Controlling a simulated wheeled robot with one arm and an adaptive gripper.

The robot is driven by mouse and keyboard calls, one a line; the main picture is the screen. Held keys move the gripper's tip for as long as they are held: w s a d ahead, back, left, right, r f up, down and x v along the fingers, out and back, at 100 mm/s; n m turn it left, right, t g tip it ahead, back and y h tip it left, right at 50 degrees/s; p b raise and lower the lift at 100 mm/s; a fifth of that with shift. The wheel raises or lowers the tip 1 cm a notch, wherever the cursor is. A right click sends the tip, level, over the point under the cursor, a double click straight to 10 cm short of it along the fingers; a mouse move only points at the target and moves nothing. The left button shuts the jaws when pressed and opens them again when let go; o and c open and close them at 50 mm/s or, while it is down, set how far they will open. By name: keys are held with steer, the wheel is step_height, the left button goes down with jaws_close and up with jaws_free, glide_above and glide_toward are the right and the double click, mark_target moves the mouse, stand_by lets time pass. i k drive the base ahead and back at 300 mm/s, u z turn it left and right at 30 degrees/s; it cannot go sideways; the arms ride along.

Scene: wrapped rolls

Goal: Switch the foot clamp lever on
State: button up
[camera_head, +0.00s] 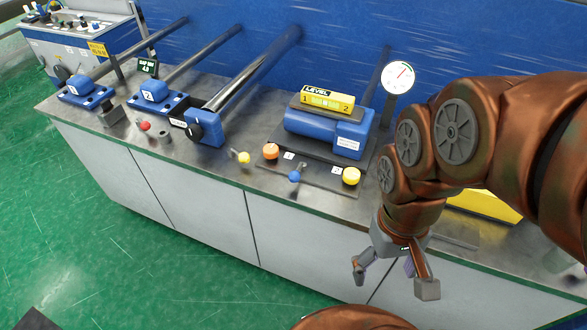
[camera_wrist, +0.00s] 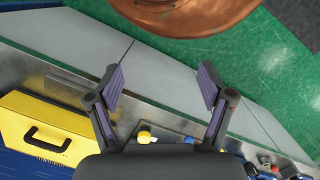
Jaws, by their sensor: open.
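Several small levers and knobs stand along the metal bench. A red-knobbed lever (camera_head: 144,126) is left of the middle, and a yellow-knobbed lever (camera_head: 243,157) stands to its right. A blue-knobbed lever (camera_head: 294,176) lies between an orange knob (camera_head: 270,151) and a yellow knob (camera_head: 351,176). Their labels are too small to show which is the foot clamp lever. My gripper (camera_head: 393,278) is open and empty, in front of the bench's right part, pointing down. In the wrist view, its spread fingers (camera_wrist: 161,85) touch nothing; the yellow knob (camera_wrist: 145,136) shows beyond them.
A blue level unit (camera_head: 325,128) with a yellow top and a round gauge (camera_head: 399,77) stand behind the knobs. A yellow case with a black handle (camera_wrist: 45,130) lies on the bench beside my arm. Blue clamps with metal bars fill the left. Green floor in front is clear.

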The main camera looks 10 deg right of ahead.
mark_target(295, 176)
steer(key=u, duration=1.05)
steer(key=i, duration=0.4)
steer(key=u, duration=0.4)
